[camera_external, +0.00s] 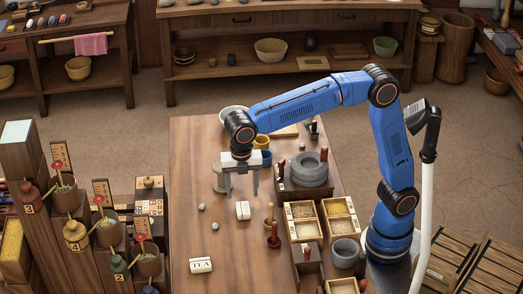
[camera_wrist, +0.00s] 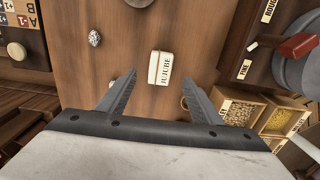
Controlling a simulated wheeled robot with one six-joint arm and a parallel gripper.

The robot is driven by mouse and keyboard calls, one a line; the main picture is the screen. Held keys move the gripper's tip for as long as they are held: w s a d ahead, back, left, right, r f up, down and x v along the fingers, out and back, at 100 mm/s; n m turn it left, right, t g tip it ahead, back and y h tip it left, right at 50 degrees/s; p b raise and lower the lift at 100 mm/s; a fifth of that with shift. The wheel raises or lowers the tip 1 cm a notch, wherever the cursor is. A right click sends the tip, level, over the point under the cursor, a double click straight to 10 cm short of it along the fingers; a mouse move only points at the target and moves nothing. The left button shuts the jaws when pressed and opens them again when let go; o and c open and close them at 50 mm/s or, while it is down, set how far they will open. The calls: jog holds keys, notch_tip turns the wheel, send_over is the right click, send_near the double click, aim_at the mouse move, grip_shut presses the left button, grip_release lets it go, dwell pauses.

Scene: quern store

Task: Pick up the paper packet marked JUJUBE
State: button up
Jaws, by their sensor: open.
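The paper packet marked JUJUBE (camera_wrist: 160,69) is small and cream-white with dark lettering. It lies on the wooden table, and in the external view it shows as a small white packet (camera_external: 243,210) near the table's middle. My gripper (camera_external: 241,194) is above the table, close to the packet in the picture. In the wrist view my gripper (camera_wrist: 160,82) has its two fingers apart, with the packet just beyond and between their tips. The gripper is open and empty, and does not appear to touch the packet.
A packet marked TEA (camera_external: 201,265) lies at the table's front left. Pebbles (camera_external: 202,208) lie left of the JUJUBE packet. A grey quern (camera_external: 310,168) and grain boxes (camera_external: 303,219) stand to the right. The table's left front is largely clear.

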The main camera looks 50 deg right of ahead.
aim_at(243, 207)
jog(key=shift+s+f, duration=0.2)
jog(key=shift+f, duration=3.3)
jog(key=c, duration=1.1)
